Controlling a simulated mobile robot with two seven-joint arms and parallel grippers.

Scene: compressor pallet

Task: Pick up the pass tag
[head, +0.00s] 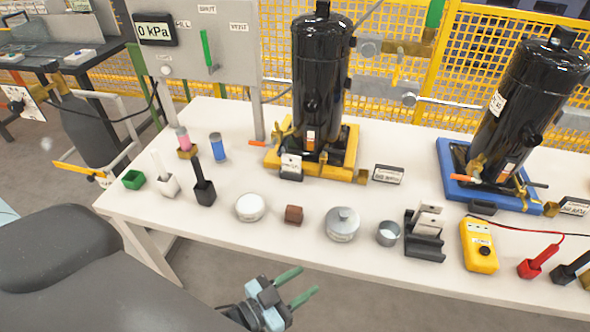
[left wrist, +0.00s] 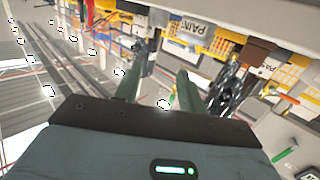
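White tags (head: 430,211) stand in a black slotted holder (head: 424,246) on the right half of the white table. Their print is too small to read, so I cannot tell which is the pass tag. My left gripper (head: 308,280) is in front of the table's near edge, left of the holder and apart from it. Its green fingers are spread with nothing between them. The left wrist view shows the same open fingers (left wrist: 164,62). My right gripper is in neither view.
The white table (head: 235,180) carries a black compressor (head: 320,75) on a yellow base and another (head: 520,105) on a blue base. Along the front are a round white container (head: 250,207), a lidded metal jar (head: 342,224), a small cup (head: 388,233) and a yellow meter (head: 479,246).

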